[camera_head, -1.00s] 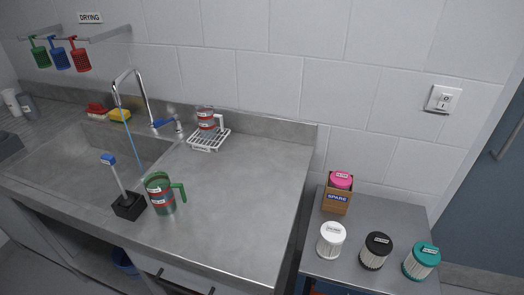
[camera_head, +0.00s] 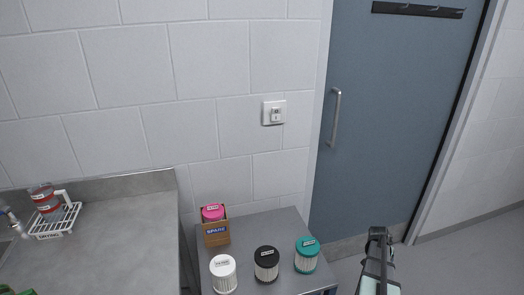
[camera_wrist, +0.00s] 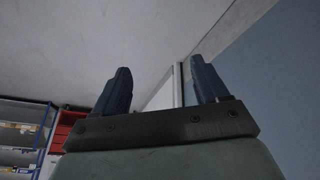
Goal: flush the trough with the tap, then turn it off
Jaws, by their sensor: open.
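The trough and the tap's spout are outside the head view now. Only a small chrome and blue part of the tap's lever (camera_head: 9,217) shows at the far left edge. Whether water runs cannot be seen. My gripper (camera_wrist: 160,66) shows in the wrist view with its two dark fingers apart and nothing between them. It points up toward bare wall or ceiling. My arm stands at the lower right of the head view, in front of the blue door and far to the right of the tap.
A white rack (camera_head: 56,222) holds a red-banded jug (camera_head: 45,201) on the steel counter (camera_head: 120,240). A side table carries a spare box (camera_head: 215,232) and white (camera_head: 224,273), black (camera_head: 266,264) and teal-lidded (camera_head: 307,255) canisters. A wall switch (camera_head: 273,113) is above.

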